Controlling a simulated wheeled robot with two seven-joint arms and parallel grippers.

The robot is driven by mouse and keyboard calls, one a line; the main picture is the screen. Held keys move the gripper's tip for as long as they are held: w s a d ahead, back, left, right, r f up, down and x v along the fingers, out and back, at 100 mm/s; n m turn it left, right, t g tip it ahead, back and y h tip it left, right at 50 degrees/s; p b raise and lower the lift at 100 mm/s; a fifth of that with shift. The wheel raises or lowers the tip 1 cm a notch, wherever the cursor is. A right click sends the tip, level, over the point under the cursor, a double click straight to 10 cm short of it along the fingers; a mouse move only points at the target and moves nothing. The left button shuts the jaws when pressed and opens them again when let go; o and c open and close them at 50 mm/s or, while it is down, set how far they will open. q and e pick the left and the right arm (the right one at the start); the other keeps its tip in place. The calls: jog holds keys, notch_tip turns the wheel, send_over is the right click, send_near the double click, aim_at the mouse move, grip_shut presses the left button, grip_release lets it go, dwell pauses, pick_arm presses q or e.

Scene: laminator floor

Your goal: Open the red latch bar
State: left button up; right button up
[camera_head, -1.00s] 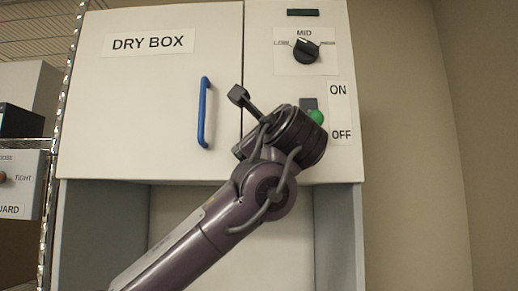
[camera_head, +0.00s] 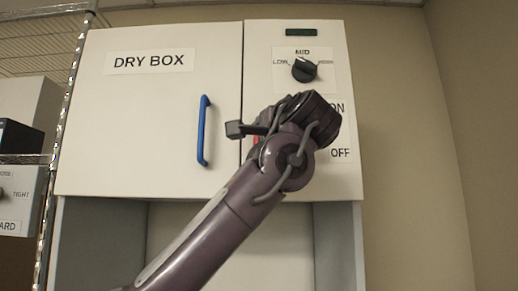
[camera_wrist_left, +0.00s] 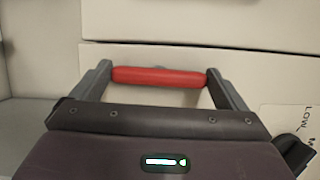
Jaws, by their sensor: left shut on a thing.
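The red latch bar (camera_wrist_left: 158,77) lies across the upper middle of the left wrist view, level in that picture. The fingers of my left gripper (camera_wrist_left: 160,84) are at its two ends, shut on it. In the head view only a sliver of the red latch bar (camera_head: 256,141) shows beside my wrist, near the seam between the door and the control panel. My left gripper (camera_head: 250,130) is there, largely hidden by my own arm. My right gripper is in neither view.
The dry box door (camera_head: 110,120) has a blue handle (camera_head: 203,130) just left of my gripper. The control panel (camera_head: 262,85) carries a black dial (camera_head: 304,70). My arm hides the switch area by the OFF label (camera_head: 340,153). A wire rack (camera_head: 62,150) stands left.

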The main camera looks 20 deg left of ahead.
pick_arm(q)
jog(key=shift+n, duration=0.4)
jog(key=o, duration=0.6)
jog(key=shift+b+v, duration=1.05)
jog(key=shift+v, duration=2.85)
